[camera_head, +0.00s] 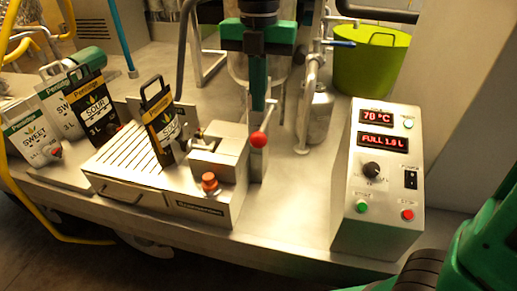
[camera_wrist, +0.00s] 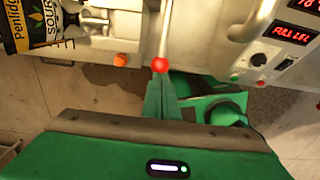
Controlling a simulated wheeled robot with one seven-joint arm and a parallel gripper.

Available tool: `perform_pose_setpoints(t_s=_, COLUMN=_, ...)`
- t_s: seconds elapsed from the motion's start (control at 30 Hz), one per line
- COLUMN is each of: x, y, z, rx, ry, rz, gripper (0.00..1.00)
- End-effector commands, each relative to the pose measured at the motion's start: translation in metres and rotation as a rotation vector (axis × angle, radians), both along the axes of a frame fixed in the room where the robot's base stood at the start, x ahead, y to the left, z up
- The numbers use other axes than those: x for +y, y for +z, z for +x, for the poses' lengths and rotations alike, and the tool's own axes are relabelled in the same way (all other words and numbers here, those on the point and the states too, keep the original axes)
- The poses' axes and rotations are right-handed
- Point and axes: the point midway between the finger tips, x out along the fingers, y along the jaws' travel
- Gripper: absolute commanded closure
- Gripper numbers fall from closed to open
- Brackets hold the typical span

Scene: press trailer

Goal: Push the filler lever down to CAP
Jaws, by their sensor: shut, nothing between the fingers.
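The filler lever ends in a red ball (camera_head: 259,139) at the right side of the steel filler block (camera_head: 225,150). In the wrist view the ball (camera_wrist: 160,65) sits at the end of a pale rod (camera_wrist: 166,32). My gripper (camera_head: 258,107) points down above the ball, with its green fingers together and empty. In the wrist view its fingertips (camera_wrist: 160,80) are just short of the ball; I cannot tell whether they touch it. A SOUR pouch (camera_head: 161,120) stands at the filler, left of the block. I cannot make out a CAP marking.
An orange-red knob (camera_head: 209,182) is on the filler's front. More pouches (camera_head: 32,137) stand at left. A lime tub (camera_head: 370,62) and a metal bottle (camera_head: 318,116) are behind.

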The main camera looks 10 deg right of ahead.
Motion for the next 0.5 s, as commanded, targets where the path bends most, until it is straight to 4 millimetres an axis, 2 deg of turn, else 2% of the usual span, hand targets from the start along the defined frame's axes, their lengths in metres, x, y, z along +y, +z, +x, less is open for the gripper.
perform_pose_setpoints(t_s=0.5, x=0.0, y=-0.022, z=0.0, rx=0.001, ry=0.0, rz=-0.001, gripper=1.0)
